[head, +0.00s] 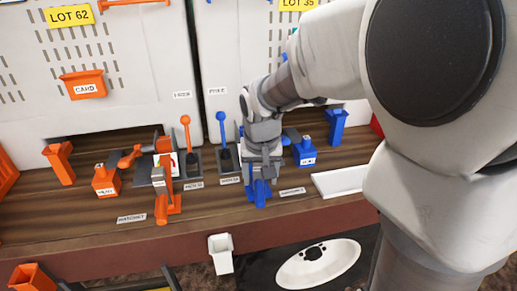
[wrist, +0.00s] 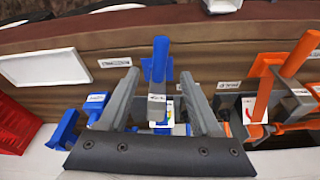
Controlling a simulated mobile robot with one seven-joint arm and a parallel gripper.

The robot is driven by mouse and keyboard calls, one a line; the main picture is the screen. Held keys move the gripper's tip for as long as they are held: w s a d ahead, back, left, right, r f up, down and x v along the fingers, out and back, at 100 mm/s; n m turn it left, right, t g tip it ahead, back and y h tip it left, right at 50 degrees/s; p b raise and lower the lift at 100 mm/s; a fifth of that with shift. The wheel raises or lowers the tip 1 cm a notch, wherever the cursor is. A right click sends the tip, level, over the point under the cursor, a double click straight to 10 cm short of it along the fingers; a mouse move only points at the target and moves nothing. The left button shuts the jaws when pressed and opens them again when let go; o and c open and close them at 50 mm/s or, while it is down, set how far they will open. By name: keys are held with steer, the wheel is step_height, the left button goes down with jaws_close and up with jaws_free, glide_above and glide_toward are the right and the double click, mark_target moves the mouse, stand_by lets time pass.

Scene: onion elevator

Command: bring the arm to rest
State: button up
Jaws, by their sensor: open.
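My gripper (wrist: 162,103) is open, its two grey fingers apart in the wrist view. A blue upright handle (wrist: 158,62) shows between the fingers; I cannot tell whether they touch it. In the head view my gripper (head: 262,182) is over the wooden bench (head: 90,228), at the blue-marked station, with part of the blue piece (head: 260,192) showing below it. My arm reaches in from the right and hides part of the bench and wall behind it.
Left of the gripper stand a blue-knobbed lever (head: 222,135), an orange-knobbed lever (head: 187,140) and an orange handle (head: 166,195). A white cup (head: 221,253) is below the bench edge.

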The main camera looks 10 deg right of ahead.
steer(key=v, duration=0.9)
steer(key=s+d+n+t, duration=0.2)
steer(key=s, duration=1.4)
steer(key=shift+s+r+t, duration=0.2)
steer(key=shift+r+t, duration=0.1)
steer(key=shift+t, duration=0.1)
